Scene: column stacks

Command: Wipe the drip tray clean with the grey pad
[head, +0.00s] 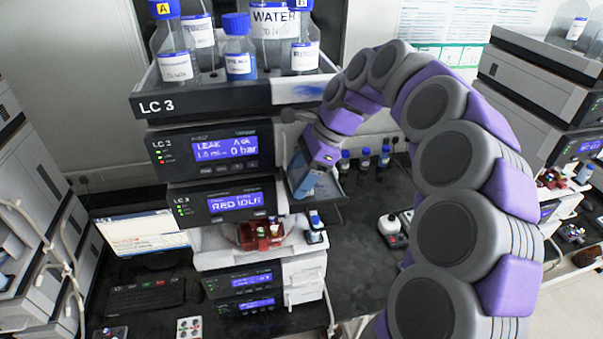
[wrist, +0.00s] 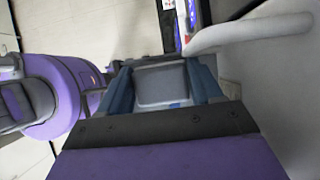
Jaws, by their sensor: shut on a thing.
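My gripper (head: 301,180) is at the right side of the LC 3 column stack, pointing down, beside the display units. In the wrist view its two blue fingers (wrist: 157,72) are shut on the grey pad (wrist: 168,86), which lies between them. In the head view the pad is hidden by the fingers and wrist. A dark, tray-like part (head: 334,190), which looks like the drip tray, juts from the stack's right side just behind and beside my fingers. I cannot tell whether the pad touches it, and its inside surface is mostly hidden.
Several bottles with blue caps (head: 240,50) stand on the stack's top shelf (head: 240,100). A red vial holder (head: 262,235) sits lower on the stack. Small bottles (head: 364,160) stand on the dark bench behind. A white tube (wrist: 250,32) runs close to my gripper in the wrist view.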

